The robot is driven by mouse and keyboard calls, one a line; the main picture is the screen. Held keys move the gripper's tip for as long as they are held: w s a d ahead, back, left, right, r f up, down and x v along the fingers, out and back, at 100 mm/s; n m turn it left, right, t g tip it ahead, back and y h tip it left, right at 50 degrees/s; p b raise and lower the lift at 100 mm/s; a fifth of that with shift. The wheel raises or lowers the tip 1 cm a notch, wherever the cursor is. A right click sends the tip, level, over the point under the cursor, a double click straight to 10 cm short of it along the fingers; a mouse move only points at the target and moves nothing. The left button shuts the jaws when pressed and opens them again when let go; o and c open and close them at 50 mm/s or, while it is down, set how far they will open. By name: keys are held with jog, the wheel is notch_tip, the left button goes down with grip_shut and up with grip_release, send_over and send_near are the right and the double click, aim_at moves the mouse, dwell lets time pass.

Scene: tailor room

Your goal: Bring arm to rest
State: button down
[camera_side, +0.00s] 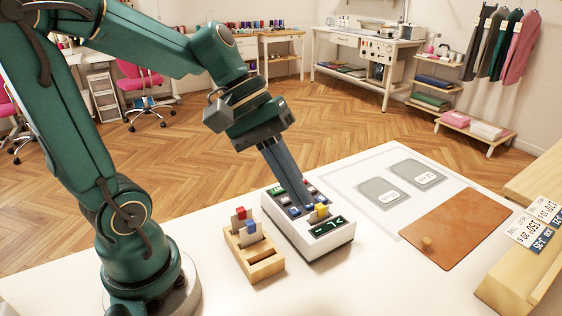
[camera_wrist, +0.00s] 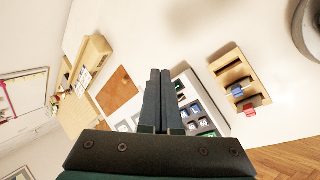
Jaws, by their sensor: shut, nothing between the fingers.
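My gripper (camera_side: 306,205) is shut and empty. Its fingertips are low over the white box with coloured keys (camera_side: 329,239), close to a yellow piece (camera_side: 321,211) at its front part. I cannot tell whether the tips touch it. A dark panel with white marks (camera_side: 327,226) is on the box's front. In the wrist view my closed fingers (camera_wrist: 160,74) point away from the camera, and the box (camera_wrist: 206,106) lies to their right, partly hidden by them. My green arm reaches in from the left.
A wooden holder (camera_side: 264,268) with red-topped and blue-topped pieces stands left of the box. To the right lie two grey pads (camera_side: 416,174) and a brown board (camera_side: 452,226) with a small knob. Price cards (camera_side: 532,229) stand at the right edge. The table's front is clear.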

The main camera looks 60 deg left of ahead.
jog(key=s+a+m+t+y, duration=0.2)
jog(key=s+m+y, duration=0.3)
jog(key=m, duration=0.3)
jog(key=shift+s+a+f+y, duration=0.3)
jog(key=shift+s+a+f, duration=0.1)
jog(key=shift+s+a, duration=0.25)
